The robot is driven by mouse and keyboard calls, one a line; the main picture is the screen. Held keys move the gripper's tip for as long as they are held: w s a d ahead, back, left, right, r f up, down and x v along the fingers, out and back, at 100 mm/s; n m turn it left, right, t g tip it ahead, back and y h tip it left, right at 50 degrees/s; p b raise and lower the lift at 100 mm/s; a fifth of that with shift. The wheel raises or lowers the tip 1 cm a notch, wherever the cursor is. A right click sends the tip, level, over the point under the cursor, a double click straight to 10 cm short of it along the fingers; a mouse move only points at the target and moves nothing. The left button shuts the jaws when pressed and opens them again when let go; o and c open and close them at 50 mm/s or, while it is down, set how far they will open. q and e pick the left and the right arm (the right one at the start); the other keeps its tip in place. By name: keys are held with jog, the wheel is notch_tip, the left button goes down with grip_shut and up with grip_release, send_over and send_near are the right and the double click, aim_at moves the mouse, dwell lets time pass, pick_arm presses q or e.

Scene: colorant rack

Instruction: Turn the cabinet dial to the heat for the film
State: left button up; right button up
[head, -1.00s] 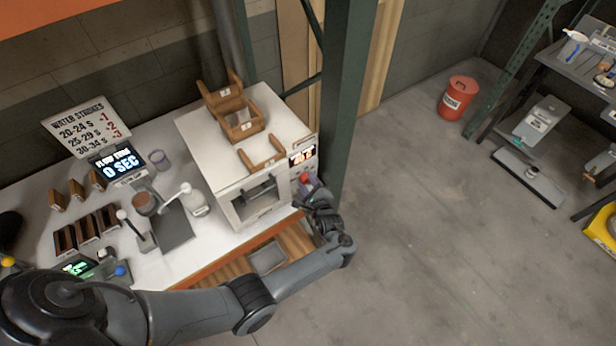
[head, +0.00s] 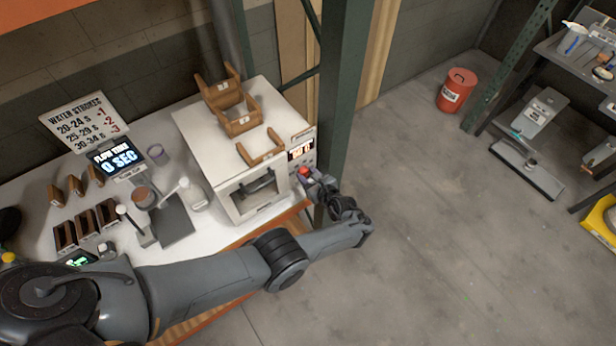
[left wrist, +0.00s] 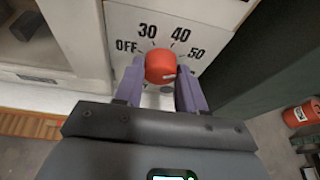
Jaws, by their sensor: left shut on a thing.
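In the left wrist view the dial (left wrist: 160,68) sits under the printed marks OFF, 30, 40 and 50. My left gripper (head: 309,180) has its purple fingers on both sides of the dial and is shut on it. My right gripper is out of view.
Wooden holders (head: 238,112) stand on the cabinet top. A green post (head: 345,100) rises close beside the cabinet's right side. A water strokes sign (head: 83,125) and a flow time display (head: 117,158) are at the left. The floor right of the bench is open.

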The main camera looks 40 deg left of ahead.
pick_arm(q)
jog(key=shift+f, duration=0.15)
dwell(0.3)
jog(key=o, duration=1.1)
jog(key=shift+c, duration=0.2)
jog(key=shift+s+d+r+p, duration=0.1)
jog(key=shift+d+r+p, duration=0.2)
jog(key=shift+d+r, duration=0.15)
jog(key=p+v, duration=0.3)
jog(key=v, duration=0.6)
jog(key=shift+d, duration=0.3)
jog(key=shift+s, duration=0.2)
